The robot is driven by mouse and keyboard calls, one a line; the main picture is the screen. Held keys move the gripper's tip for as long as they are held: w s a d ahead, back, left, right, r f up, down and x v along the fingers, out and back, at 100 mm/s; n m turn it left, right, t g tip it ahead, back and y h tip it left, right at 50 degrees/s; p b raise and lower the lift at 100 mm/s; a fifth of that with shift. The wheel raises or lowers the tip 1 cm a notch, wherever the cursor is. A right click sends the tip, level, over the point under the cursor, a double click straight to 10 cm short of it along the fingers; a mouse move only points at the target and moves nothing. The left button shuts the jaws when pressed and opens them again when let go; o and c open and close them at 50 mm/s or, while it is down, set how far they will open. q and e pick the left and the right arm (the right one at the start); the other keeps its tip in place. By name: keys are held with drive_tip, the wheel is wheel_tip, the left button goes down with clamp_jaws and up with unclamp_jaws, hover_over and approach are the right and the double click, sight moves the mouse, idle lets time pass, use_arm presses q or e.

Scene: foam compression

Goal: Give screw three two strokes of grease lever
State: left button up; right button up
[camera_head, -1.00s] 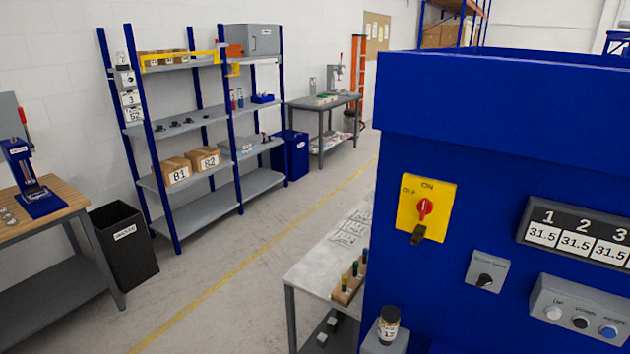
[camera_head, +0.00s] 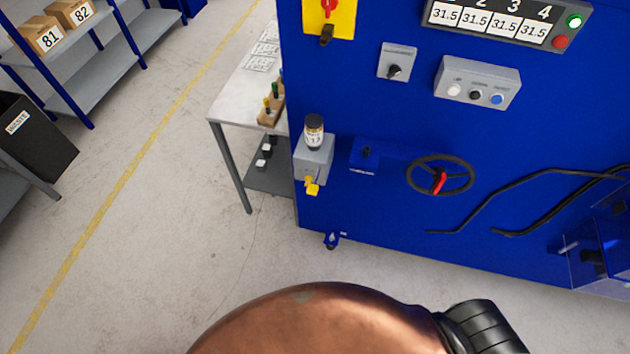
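A big blue machine (camera_head: 400,215) fills the right half of the head view. On its left corner is a grey box (camera_head: 314,160) with a dark, labelled jar (camera_head: 314,131) on top. A small yellow handle (camera_head: 312,187) sticks out below the box; I cannot tell whether this is the grease lever. Dark bent rods (camera_head: 515,192) run along the machine's lower right front. I cannot make out a part marked as screw three, but a display (camera_head: 490,20) has columns numbered up to 4, each reading 31.5. Neither gripper is in view.
A black handwheel (camera_head: 440,175) with a red grip and a button box (camera_head: 477,83) are on the machine. A light table (camera_head: 235,95) stands behind its left side. A waste bin (camera_head: 35,140) and shelves (camera_head: 80,90) are at left. The floor (camera_head: 170,240) between is clear.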

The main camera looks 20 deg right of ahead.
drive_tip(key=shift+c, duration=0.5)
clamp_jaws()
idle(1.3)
